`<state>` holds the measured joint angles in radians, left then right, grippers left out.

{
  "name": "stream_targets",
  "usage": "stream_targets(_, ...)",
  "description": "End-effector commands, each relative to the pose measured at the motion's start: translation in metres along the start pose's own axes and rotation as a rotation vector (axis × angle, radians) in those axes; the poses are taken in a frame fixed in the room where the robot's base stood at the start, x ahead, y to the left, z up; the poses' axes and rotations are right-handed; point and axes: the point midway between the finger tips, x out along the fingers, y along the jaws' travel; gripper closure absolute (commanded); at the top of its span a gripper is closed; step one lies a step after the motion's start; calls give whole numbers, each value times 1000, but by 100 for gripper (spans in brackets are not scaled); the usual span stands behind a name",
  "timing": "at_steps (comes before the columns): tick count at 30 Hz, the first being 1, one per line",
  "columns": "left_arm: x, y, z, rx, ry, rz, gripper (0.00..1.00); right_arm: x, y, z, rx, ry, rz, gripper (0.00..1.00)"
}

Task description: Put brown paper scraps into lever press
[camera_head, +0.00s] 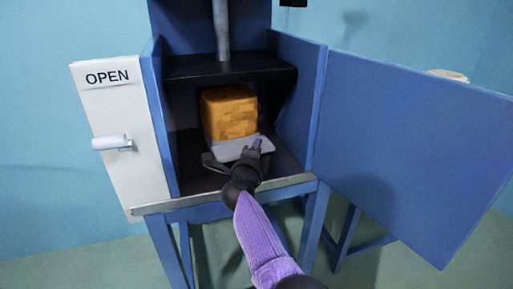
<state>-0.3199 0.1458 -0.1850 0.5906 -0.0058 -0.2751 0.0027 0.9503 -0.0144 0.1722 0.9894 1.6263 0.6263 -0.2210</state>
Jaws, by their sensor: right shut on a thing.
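The blue lever press (157,120) stands in the middle with its front open. A brown, block-shaped mass of paper scraps (229,112) is inside its chamber, below the black press plate (230,68). A light grey tray (236,148) shows at the front of the brown mass, low in the chamber. My right gripper (238,160) reaches into the chamber mouth and is shut on the front edge of the grey tray. The gripper partly hides the tray and chamber floor. My left gripper is not in view.
The blue door (410,145) is swung wide open to the right. A white panel marked OPEN (110,120) with a white handle (112,142) is on the left. A metal lip (170,206) edges the front of the chamber.

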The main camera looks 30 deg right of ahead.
Motion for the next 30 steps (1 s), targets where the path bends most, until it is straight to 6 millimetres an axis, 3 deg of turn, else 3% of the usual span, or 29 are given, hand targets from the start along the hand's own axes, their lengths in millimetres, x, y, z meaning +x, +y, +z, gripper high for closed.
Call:
stream_targets(5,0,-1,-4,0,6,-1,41,0,0,0,1,0,-1,100)
stream_targets(6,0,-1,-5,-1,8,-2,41,0,0,0,1,0,-1,75)
stream_targets(12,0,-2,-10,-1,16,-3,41,0,0,0,1,0,-1,36)
stream_targets(22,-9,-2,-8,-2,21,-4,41,-10,-4,0,0,-1,0,36)
stream_targets(30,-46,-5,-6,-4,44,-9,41,-70,-7,0,3,-1,0,36)
